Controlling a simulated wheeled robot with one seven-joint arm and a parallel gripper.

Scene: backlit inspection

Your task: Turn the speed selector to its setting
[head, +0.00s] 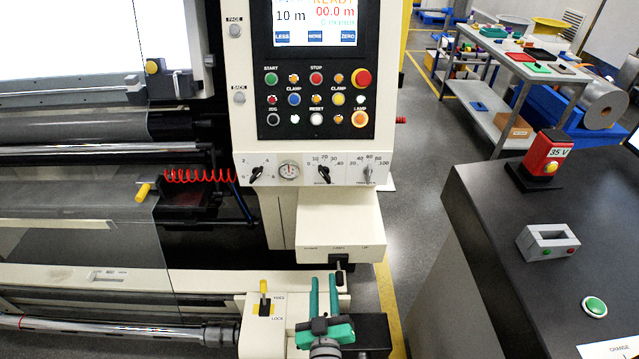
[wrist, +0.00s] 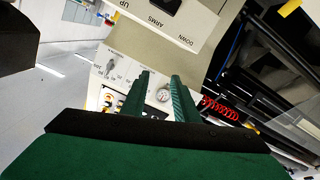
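The selector strip (head: 308,171) runs along the bottom of the control panel. It holds a left black knob (head: 257,172), a middle black knob (head: 324,173) marked about 0 to 40, and a right grey knob (head: 368,173) marked about 20 to 100. Their name labels are too small to read, so I cannot tell which is the speed selector. My gripper (head: 323,279) is open and empty, below the strip and apart from it. In the wrist view, the strip is upside down beyond my green fingers (wrist: 160,77); the right knob shows there (wrist: 111,66), and a finger may hide the middle one.
A round gauge (head: 289,172) sits between the left and middle knobs. Coloured buttons (head: 316,98) lie above the strip. A cream box (head: 330,225) with a black lever (head: 340,270) juts out below it. A yellow-handled lever (head: 264,290) stands left of my gripper. A red coiled cable (head: 200,175) hangs left.

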